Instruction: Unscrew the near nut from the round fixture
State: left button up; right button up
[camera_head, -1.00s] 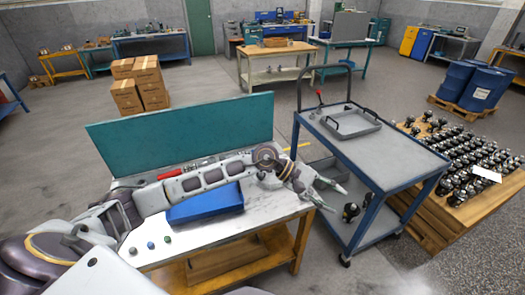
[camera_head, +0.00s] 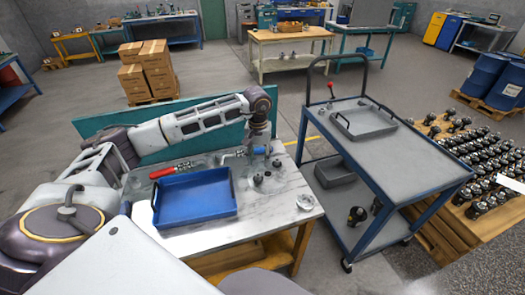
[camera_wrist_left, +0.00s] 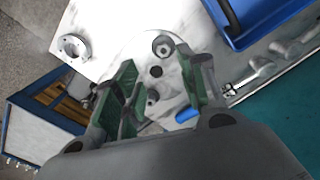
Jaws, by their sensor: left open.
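The round fixture (camera_wrist_left: 181,58) is a pale disc under my left gripper, with a dark hole and small posts or nuts on it. A round grey nut (camera_wrist_left: 163,46) sits near its upper edge in the left wrist view; the head view shows it (camera_head: 258,180) at the near side. Another small nut-like part (camera_wrist_left: 152,95) shows between the fingers. My left gripper (camera_wrist_left: 162,95) is open and points down above the fixture, fingers apart and empty. In the head view, it (camera_head: 260,148) partly hides the fixture's far side. My right gripper is not in view.
A blue tray (camera_head: 205,190) lies left of the fixture on the table, with a red-handled tool (camera_head: 165,172) behind it. A silver flanged ring (camera_head: 305,202) sits near the table's right edge. A blue trolley (camera_head: 385,150) stands to the right; a teal panel rises behind the table.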

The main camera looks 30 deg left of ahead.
aim_at(258, 175)
pick_arm(q)
jog(key=shift+s+a+f, duration=0.1)
jog(key=shift+a+f, duration=0.05)
jog(key=shift+a, duration=0.05)
jog(key=shift+f+b, duration=0.4)
jog(key=shift+f, duration=0.05)
jog(key=shift+f+b, duration=0.65)
jog(key=shift+f, duration=0.9)
jog(key=shift+f+b, duration=0.4)
jog(key=shift+f, duration=0.15)
jog(key=shift+f+b, duration=1.15)
jog(key=shift+f, duration=0.45)
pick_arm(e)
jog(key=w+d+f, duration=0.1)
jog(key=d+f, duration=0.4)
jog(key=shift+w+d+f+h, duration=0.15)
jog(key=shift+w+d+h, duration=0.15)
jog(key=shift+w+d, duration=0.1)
